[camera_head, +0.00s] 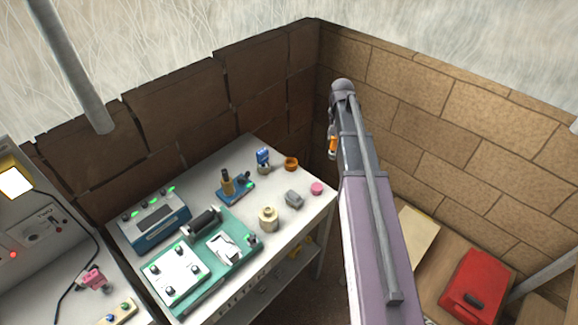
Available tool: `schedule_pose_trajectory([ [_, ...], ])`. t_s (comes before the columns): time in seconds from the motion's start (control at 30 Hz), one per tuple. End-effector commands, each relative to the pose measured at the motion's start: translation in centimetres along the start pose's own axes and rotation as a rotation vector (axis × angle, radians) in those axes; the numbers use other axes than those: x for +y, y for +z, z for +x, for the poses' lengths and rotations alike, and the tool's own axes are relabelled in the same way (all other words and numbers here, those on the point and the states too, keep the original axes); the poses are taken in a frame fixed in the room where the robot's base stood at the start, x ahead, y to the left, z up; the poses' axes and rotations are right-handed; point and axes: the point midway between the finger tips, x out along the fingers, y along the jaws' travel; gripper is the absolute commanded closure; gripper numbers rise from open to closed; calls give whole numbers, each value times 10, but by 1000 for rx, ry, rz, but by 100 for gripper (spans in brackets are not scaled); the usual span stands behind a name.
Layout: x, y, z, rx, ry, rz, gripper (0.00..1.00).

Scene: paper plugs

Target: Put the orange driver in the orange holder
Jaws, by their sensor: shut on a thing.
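The orange driver (333,145) hangs roughly upright just left of my arm, its orange part showing below dark grey parts. My gripper (333,128) is mostly hidden behind my own arm. It is shut on the driver and holds it up to the right of the table, in front of the brick wall. The orange holder (291,163), a small round orange cup, stands at the far right corner of the white table (285,222). The driver is to the right of the holder and apart from it. The driver's tip is too small to make out.
Near the holder stand a blue tool in a stand (263,160), a pink round piece (316,188), a grey block (294,199) and a brass-coloured pot (268,218). A teal machine (205,262) fills the table's front. A red case (474,285) lies right.

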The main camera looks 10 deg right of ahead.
Motion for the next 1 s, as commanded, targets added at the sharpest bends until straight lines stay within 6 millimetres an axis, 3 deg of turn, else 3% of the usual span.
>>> schedule_pose_trajectory([
  [0.27, -3, 0, 0, 0, 0, 5, 100],
  [0.47, -23, -5, 2, 1, -1, 60, 100],
  [1.0, -148, -14, 12, 2, -4, 427, 100],
])
